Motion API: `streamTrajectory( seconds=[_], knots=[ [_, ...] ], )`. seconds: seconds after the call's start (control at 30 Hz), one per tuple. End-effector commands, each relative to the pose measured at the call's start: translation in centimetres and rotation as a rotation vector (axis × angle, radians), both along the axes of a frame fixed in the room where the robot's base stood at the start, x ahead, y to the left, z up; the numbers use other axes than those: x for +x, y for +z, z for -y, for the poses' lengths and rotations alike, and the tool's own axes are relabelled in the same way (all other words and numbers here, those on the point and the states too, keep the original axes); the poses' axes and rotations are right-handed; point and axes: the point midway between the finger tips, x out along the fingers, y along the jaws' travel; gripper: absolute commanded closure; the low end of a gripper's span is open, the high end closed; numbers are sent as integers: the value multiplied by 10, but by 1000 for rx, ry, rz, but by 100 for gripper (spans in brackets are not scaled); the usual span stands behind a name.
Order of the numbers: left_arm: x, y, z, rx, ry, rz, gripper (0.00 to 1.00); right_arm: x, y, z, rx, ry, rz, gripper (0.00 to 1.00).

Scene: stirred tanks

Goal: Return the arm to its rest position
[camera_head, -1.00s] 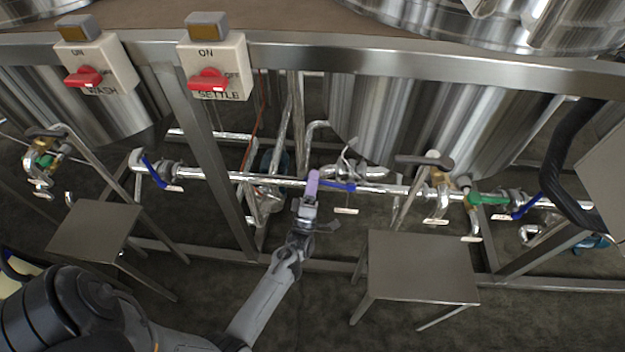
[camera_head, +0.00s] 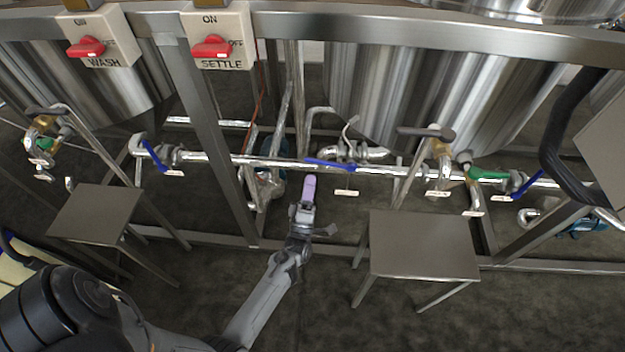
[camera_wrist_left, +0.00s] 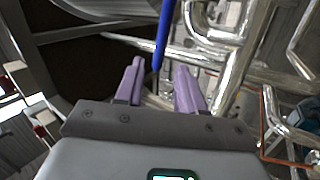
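My left arm comes in from the lower left in the head view. Its gripper (camera_head: 308,183) has purple fingers and is in front of the pipe run, just below a blue valve handle (camera_head: 330,164). In the left wrist view the two purple fingers (camera_wrist_left: 160,76) stand apart with nothing held between them. The blue handle (camera_wrist_left: 163,32) shows beyond the fingertips in that view, and a gap shows between it and the gripper in the head view. My right gripper is in neither view.
Steel stools stand at left (camera_head: 96,214) and right (camera_head: 424,245) of my arm. Red WASH (camera_head: 87,47) and SETTLE (camera_head: 211,46) switches are on the frame above. Other blue and green (camera_head: 487,174) handles line the pipe. Dark floor (camera_head: 320,300) is open between the stools.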

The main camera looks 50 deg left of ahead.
Motion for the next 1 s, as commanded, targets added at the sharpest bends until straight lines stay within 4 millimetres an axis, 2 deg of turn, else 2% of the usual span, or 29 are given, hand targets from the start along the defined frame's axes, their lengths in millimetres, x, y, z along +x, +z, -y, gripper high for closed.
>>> streamTrajectory(
  seconds=[0.17,0.27,0.37,0.47,0.57,0.63,0.77,0.87,1.0],
  knots=[
    [-1,1,0,0,0,-2,62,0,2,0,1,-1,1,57],
    [-6,5,0,0,1,-16,62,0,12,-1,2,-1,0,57],
    [-18,11,-4,9,0,-46,62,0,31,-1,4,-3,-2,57],
    [-34,25,-4,32,-16,-88,62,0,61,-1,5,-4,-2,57],
    [-49,62,-3,82,-48,-104,62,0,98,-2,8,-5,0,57],
    [-59,97,1,126,-78,-109,62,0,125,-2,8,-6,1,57],
    [-63,156,14,187,-157,-195,62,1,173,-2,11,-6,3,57],
    [-61,198,32,245,-215,-320,62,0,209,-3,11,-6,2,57],
    [-60,251,68,355,-297,-565,62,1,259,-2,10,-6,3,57]
  ],
)
